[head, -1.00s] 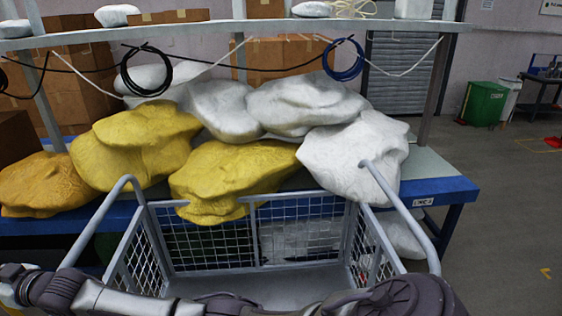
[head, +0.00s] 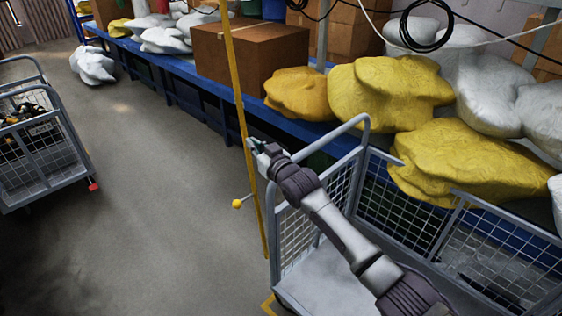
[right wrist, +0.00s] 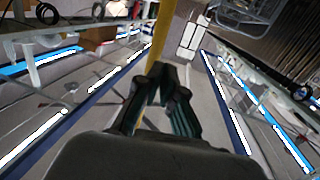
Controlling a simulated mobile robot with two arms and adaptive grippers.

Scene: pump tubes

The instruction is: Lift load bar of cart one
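Cart one is the grey wire-mesh cart (head: 288,238) in the lower right of the head view. A long yellow bar (head: 232,80) stands nearly upright at its left side. My right gripper (head: 258,148) is at the bar, above the cart's left mesh side. In the right wrist view its dark green fingers (right wrist: 160,78) come close together at the tips, and the yellow bar (right wrist: 163,30) runs up from there. I cannot tell whether they clasp it. My left gripper is not in view.
A blue-edged bench (head: 205,83) with a brown box (head: 250,52) and yellow sacks (head: 390,95) runs behind the cart. Another mesh cart (head: 45,150) stands at far left. A white sack (head: 92,65) lies on the floor.

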